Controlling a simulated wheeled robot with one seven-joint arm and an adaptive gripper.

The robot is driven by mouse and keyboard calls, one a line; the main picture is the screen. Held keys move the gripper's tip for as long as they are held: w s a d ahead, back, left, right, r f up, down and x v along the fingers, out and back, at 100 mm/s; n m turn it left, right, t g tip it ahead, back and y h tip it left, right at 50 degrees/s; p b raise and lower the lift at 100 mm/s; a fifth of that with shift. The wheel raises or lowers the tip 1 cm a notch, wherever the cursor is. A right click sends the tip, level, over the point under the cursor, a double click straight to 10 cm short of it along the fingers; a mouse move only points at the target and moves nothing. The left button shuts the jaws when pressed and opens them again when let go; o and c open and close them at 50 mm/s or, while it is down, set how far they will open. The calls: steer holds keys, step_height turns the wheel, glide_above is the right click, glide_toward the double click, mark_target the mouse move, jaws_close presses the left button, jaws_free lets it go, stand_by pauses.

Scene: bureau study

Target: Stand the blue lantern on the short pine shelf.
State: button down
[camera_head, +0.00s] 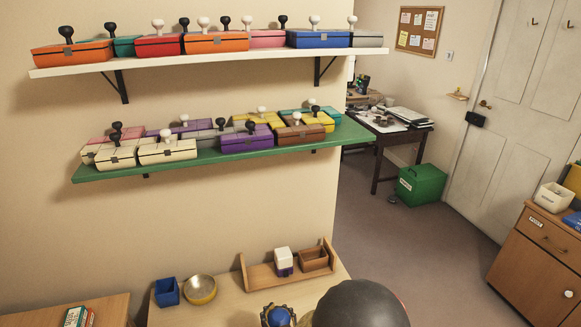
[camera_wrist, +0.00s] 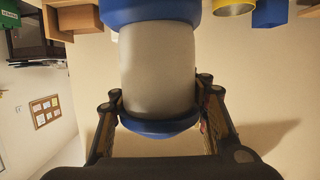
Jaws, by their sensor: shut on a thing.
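The blue lantern (camera_wrist: 157,68) has a pale grey middle with blue ends. It fills the centre of the wrist view between my gripper's fingers (camera_wrist: 160,115), which are shut on it. In the head view its blue top (camera_head: 277,316) shows at the bottom edge, partly hidden by my gripper and cut off by the frame. The short pine shelf (camera_head: 262,277) is low, with raised ends, on the table beyond the lantern. A white block with a dark purple base (camera_head: 283,260) and a brown open box (camera_head: 314,259) stand on its middle and right. Its left part is bare.
A blue box (camera_head: 167,291) and a yellow-and-metal bowl (camera_head: 200,289) stand on the pale table (camera_head: 228,300) left of the shelf. Above, a green wall shelf (camera_head: 222,155) and a white wall shelf (camera_head: 200,56) hold several boxes and stamps. Books (camera_head: 78,317) lie at lower left.

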steer(key=s+d+f+m+h, duration=0.1)
steer(key=d+f+m+h, duration=0.1)
steer(key=d, duration=2.2)
steer(key=m+h, duration=0.1)
steer(key=h, duration=0.1)
steer(key=shift+s+f+m+t+h, duration=0.15)
steer(key=shift+s+m+t+h, duration=0.15)
steer(key=shift+s+t, duration=0.1)
